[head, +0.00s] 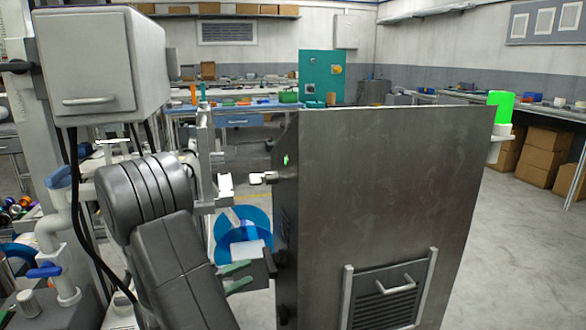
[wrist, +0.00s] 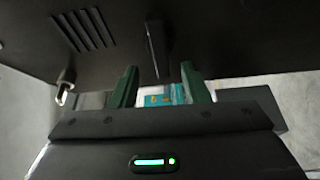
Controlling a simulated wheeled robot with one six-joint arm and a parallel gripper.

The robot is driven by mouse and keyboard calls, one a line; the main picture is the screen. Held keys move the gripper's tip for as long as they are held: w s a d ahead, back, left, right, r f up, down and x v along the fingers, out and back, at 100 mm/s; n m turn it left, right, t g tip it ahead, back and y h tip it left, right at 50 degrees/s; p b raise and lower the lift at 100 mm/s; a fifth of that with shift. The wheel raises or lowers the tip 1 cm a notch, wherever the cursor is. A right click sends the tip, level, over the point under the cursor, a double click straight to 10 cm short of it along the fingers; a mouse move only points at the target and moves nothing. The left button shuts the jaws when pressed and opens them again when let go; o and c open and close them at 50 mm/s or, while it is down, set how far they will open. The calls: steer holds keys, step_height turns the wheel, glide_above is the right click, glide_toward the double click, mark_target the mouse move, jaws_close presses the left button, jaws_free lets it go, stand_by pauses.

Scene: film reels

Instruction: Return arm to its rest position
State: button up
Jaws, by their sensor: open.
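My gripper (head: 232,279) is low in the middle of the head view, beside the left edge of a large dark metal panel. Its two green fingers are apart, with nothing seen between them. In the wrist view my gripper (wrist: 161,82) shows both green fingers spread. My grey arm (head: 170,240) is bent, in the left foreground of the head view. A blue reel-like disc (head: 226,222) shows just behind the gripper, partly covered by pale parts. I cannot tell whether it touches the gripper.
The tall dark metal panel (head: 390,190) stands close on the right, with a handled vent low on it. A grey box (head: 100,60) and blue-handled pipes (head: 58,235) crowd the left. Workbenches and cardboard boxes (head: 545,150) stand farther back. Open floor lies at the right.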

steer(key=p+v, duration=0.1)
steer(key=v, duration=0.7)
steer(key=w+n+g+p, duration=0.1)
steer(key=n+p, duration=0.1)
steer(key=w+r+n+g+h+p, duration=0.1)
steer(key=w+n+p, duration=0.1)
steer(key=w+n+g+h+p, duration=0.1)
steer(key=n+p, duration=0.2)
steer(key=shift+w+a+r+g, duration=0.15)
steer(key=shift+a+r+g, duration=0.1)
steer(key=shift+g, duration=0.05)
steer(key=shift+d, duration=0.1)
stand_by(0.3)
